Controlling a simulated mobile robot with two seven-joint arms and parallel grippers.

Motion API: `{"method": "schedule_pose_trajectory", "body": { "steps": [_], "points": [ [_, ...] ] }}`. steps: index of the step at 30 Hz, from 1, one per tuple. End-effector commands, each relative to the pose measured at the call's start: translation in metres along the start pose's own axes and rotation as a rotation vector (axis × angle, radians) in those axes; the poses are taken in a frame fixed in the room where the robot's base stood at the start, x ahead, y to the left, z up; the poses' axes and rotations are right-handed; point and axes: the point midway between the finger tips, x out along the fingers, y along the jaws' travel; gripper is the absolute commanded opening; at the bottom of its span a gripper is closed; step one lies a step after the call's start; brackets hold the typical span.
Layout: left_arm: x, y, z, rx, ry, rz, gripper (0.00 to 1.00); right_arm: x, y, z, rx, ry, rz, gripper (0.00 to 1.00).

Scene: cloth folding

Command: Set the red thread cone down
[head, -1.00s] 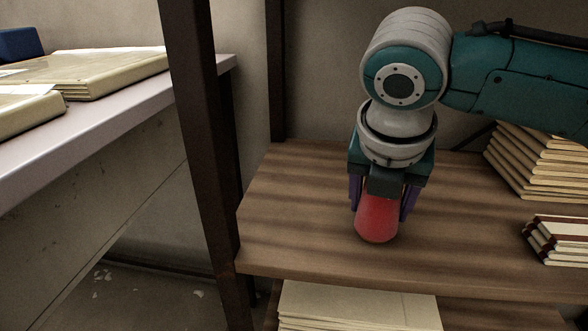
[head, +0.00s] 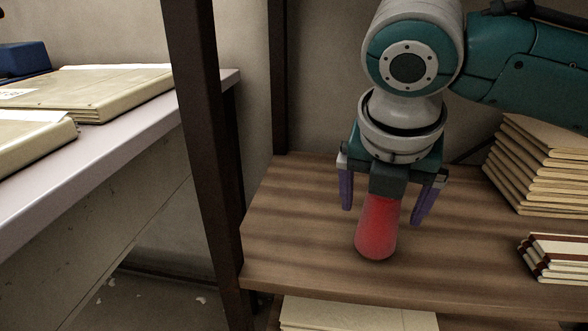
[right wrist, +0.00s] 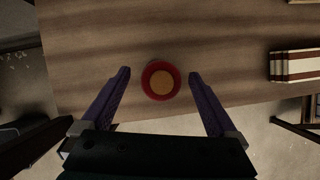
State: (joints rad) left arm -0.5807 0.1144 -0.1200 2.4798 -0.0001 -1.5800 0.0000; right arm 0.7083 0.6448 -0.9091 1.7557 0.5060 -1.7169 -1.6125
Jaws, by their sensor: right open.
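The red thread cone (head: 377,228) stands upright on the wooden shelf (head: 300,225), near its front edge. In the right wrist view the cone (right wrist: 161,80) shows from above as a red ring with a tan top, between the fingertips. My right gripper (head: 387,202) is above and around the cone, pointing down. Its purple fingers are spread wide, with a gap on each side of the cone. The gripper body hides the cone's top in the head view. My left gripper is not in view.
A stack of tan folders (head: 530,165) and a smaller stack with dark red bands (head: 553,258) lie at the shelf's right. A dark post (head: 205,130) stands at its left. A lower shelf holds papers (head: 350,314). A table with folders (head: 95,92) is at far left.

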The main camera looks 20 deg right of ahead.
Motion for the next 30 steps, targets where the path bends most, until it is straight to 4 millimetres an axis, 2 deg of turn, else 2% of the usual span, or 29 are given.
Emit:
{"method": "schedule_pose_trajectory", "body": {
  "steps": [1, 7, 13, 17, 20, 21, 24, 26, 30],
  "points": [
    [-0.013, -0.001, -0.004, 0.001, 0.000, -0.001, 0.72, -0.020, 0.001, 0.003, -0.002, -0.001, 0.003, 0.94],
    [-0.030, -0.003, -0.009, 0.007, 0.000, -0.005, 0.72, -0.058, 0.001, 0.002, -0.001, -0.001, 0.002, 0.94],
    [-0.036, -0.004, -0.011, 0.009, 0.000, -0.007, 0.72, -0.073, 0.001, -0.004, 0.013, 0.008, 0.007, 0.94],
    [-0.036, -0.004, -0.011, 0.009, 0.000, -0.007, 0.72, -0.070, 0.009, -0.037, 0.149, 0.074, 0.064, 0.94],
    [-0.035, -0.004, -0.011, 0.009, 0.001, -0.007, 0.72, -0.069, 0.016, -0.081, 0.398, 0.184, 0.127, 0.94],
    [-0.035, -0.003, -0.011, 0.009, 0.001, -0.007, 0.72, -0.070, 0.017, -0.098, 0.531, 0.238, 0.145, 0.94],
    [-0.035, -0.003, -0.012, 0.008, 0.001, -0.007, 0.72, -0.072, 0.011, -0.133, 0.913, 0.363, 0.150, 0.94],
    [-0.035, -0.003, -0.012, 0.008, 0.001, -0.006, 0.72, -0.073, 0.001, -0.147, 1.156, 0.420, 0.125, 0.94],
    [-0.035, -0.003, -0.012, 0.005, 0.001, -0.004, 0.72, -0.069, -0.036, -0.164, 1.686, 0.465, 0.023, 0.94]
  ]
}}
